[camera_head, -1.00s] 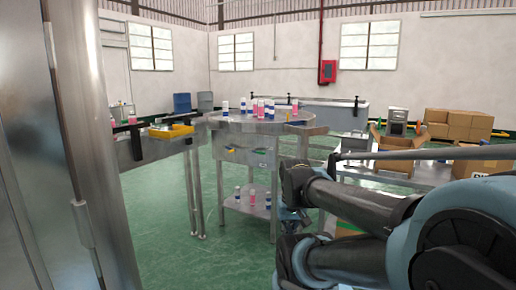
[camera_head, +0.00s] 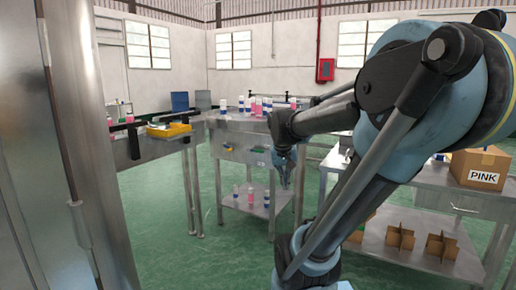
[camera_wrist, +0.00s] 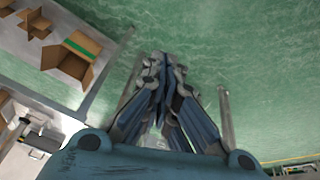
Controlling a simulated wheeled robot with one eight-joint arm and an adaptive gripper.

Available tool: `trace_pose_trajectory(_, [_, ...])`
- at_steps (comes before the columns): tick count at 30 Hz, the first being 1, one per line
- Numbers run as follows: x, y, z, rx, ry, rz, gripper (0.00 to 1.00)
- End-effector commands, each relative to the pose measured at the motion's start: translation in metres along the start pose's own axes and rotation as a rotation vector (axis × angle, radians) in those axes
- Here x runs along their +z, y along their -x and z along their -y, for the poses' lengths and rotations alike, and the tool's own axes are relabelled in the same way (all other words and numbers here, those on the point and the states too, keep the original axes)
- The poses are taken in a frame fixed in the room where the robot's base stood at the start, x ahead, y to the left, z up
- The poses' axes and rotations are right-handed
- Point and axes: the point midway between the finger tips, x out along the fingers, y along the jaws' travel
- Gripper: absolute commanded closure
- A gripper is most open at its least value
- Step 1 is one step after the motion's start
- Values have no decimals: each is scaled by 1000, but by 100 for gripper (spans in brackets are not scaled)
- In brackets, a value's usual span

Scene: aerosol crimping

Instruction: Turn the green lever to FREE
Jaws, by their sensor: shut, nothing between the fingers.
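My gripper (camera_head: 286,168) hangs at the end of my arm in the middle of the head view, fingers pointing down, in front of the steel work table (camera_head: 236,134). In the wrist view my gripper (camera_wrist: 158,62) has its fingers together with nothing between them, above the green floor. I cannot make out the green lever for certain. Small green and yellow marks (camera_head: 228,148) show on the table's front, too small to tell what they are. My arm hides part of the table's right side.
Pink and white bottles (camera_head: 256,106) stand on the work table, with several more on its lower shelf. A side table with a yellow bin (camera_head: 170,130) is at left. A steel shelf with a PINK carton (camera_head: 478,168) is at right. A metal cabinet (camera_head: 85,150) fills the near left.

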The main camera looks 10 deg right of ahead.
Motion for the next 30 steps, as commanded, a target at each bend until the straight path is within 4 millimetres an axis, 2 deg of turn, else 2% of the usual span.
trace_pose_trajectory(1, [-22,5,2,11,-15,-12,100])
trace_pose_trajectory(9, [-126,20,14,67,-107,-84,100])
trace_pose_trajectory(15, [-203,23,30,101,-170,-144,100])
trace_pose_trajectory(23, [-300,16,57,131,-253,-228,100])
trace_pose_trajectory(30, [-385,-2,90,148,-324,-311,100])
